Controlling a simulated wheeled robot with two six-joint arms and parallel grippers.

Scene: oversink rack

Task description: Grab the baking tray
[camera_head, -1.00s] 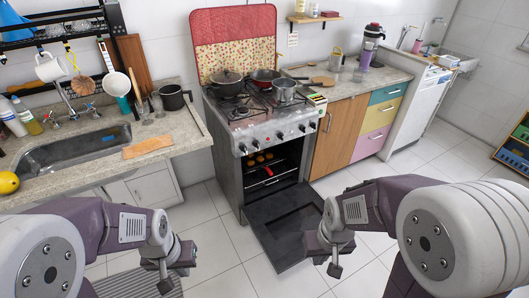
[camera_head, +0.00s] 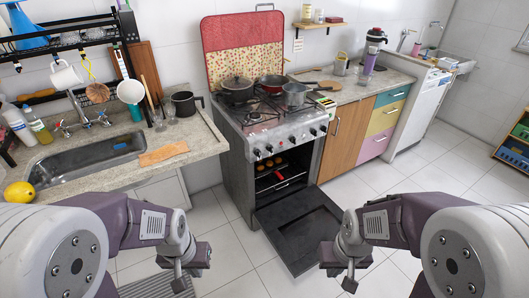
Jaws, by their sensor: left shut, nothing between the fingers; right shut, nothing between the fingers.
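The baking tray (camera_head: 281,184) sits inside the open oven of the stove, dark, with several small golden-brown items on it and a red thing at its front. The oven door (camera_head: 299,226) is folded down towards me. My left gripper (camera_head: 182,279) is shut and empty, low in front of the counter, left of the door. My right gripper (camera_head: 346,279) is shut and empty, near the door's front right corner in the picture. Both grippers are apart from the tray.
The stove (camera_head: 262,140) carries several pots on its top. A sink (camera_head: 85,160) and counter lie to the left, with a yellow fruit (camera_head: 19,193) at the edge. Drawers (camera_head: 383,117) and a wooden cabinet stand to the right.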

